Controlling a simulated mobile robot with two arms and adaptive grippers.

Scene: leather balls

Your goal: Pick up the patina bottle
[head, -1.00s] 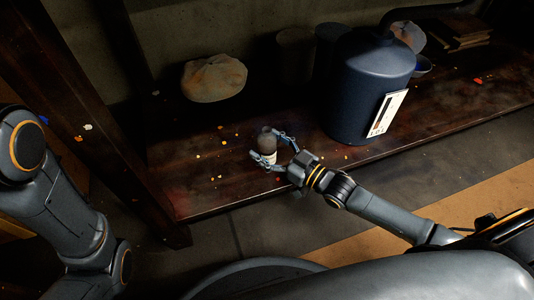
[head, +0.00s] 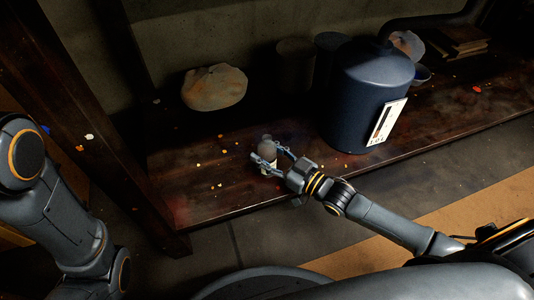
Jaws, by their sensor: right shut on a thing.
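The patina bottle (head: 267,152), small and dark brownish-grey with a pale label, stands upright on the dark wooden shelf (head: 220,205), near its front edge. My right gripper (head: 266,163) reaches in from the right and is shut on the bottle, with a finger on either side of its body. The fingers hide part of the bottle's lower half and label. I cannot tell whether its base touches the shelf. My left arm shows at the left edge, but its gripper is out of view.
A large blue canister (head: 365,90) with a white label stands right of the bottle. A lumpy tan sack (head: 214,87) lies behind on the left. Dark cylinders (head: 295,66) and stacked books (head: 457,41) are at the back. A wooden post (head: 75,110) rises at the left.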

